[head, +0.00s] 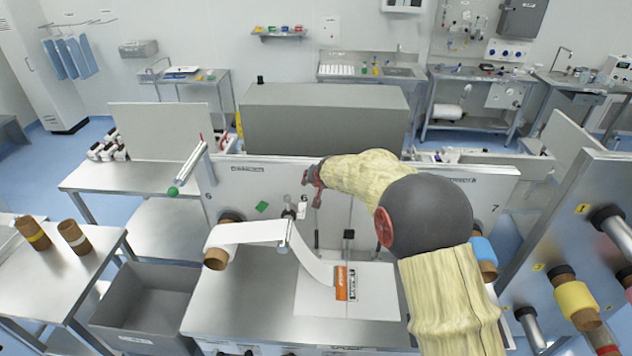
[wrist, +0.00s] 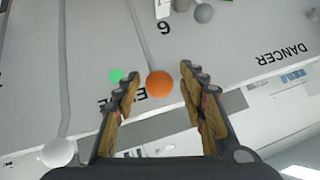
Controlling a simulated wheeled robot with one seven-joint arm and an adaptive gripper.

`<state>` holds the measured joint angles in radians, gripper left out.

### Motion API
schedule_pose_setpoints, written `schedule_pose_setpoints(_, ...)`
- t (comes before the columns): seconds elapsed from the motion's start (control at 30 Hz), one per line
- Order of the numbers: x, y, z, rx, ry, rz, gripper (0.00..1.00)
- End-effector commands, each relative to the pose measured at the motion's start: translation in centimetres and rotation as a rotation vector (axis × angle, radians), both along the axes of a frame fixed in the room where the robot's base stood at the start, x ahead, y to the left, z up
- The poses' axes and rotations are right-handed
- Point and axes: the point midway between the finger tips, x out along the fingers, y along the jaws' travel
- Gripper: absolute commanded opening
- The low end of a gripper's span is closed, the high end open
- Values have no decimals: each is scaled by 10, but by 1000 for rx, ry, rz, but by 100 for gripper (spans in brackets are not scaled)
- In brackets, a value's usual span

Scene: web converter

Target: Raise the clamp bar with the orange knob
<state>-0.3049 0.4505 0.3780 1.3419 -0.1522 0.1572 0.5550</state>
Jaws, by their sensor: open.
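The orange knob (wrist: 159,85) is a round ball in the middle of the wrist view. A thin grey bar (wrist: 143,33) runs from the upper edge down to it. My gripper (wrist: 159,73) is open, with one finger on either side of the knob and a visible gap on both sides. I cannot tell how deep the knob sits between the fingers. In the head view my gripper (head: 313,185) is in front of the white panel (head: 245,185), above the bench. I cannot make out the orange knob there.
A white web (head: 250,233) runs over a roller to the bench top, with an orange label (head: 341,283) on it. A bar with a green knob (head: 172,191) sticks out at the left. A grey bin (head: 145,305) stands left of the bench. A pale ball (wrist: 58,152) shows in the wrist view.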

Motion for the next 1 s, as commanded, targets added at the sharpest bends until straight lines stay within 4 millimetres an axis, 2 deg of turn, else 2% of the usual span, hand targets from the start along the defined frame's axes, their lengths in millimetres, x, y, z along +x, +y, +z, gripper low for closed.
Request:
schedule_pose_setpoints(0.23, -9, -2, 10, 0, -1, 0, 42)
schedule_pose_setpoints(0.7, -66, -19, 66, 1, -1, 0, 42)
schedule_pose_setpoints(1.0, -83, -23, 81, 0, 0, 0, 42)
